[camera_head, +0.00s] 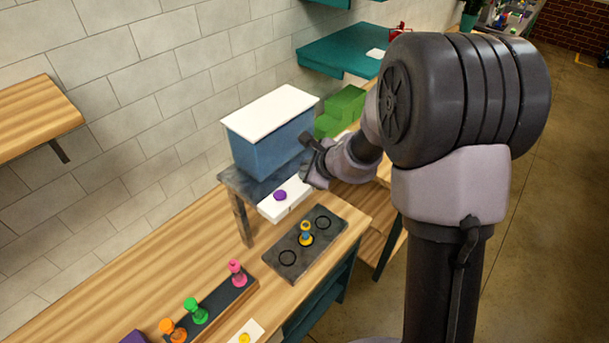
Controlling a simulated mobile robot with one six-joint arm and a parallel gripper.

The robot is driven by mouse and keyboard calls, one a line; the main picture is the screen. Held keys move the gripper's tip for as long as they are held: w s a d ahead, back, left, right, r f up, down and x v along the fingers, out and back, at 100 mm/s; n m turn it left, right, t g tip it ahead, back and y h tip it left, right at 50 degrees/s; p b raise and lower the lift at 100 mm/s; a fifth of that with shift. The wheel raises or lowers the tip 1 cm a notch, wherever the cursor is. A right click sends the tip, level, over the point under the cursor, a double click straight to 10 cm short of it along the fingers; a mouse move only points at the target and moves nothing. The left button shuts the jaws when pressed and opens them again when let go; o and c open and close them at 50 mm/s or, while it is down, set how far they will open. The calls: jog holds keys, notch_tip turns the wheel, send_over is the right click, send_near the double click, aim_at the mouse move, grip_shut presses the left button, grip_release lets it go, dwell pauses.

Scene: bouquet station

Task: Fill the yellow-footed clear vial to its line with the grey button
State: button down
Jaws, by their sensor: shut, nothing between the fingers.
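A white block with a purple button (280,195) sits behind the plate, at the front of a grey stand. I cannot make out a grey button. My gripper (309,161) is shut and empty, above and right of the purple button, in front of the blue tank. My arm hides part of the area to the right.
A blue tank with a white lid (268,140) rests on the grey stand (240,215). A dark rack (217,304) holds pink, green and orange vials at the front left. A white plate with a yellow button (245,337) lies near the bottom edge. Green boxes (343,108) stand behind.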

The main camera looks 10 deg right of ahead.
jog(key=shift+f+b, duration=0.55)
jog(key=shift+b, duration=0.2)
dwell(0.7)
jog(key=shift+r, duration=0.1)
jog(key=shift+r+p, duration=0.75)
jog(key=shift+r, duration=0.15)
notch_tip(320, 180, up, 5)
jog(key=p, duration=0.4)
jog(key=shift+r, duration=0.1)
dwell(2.6)
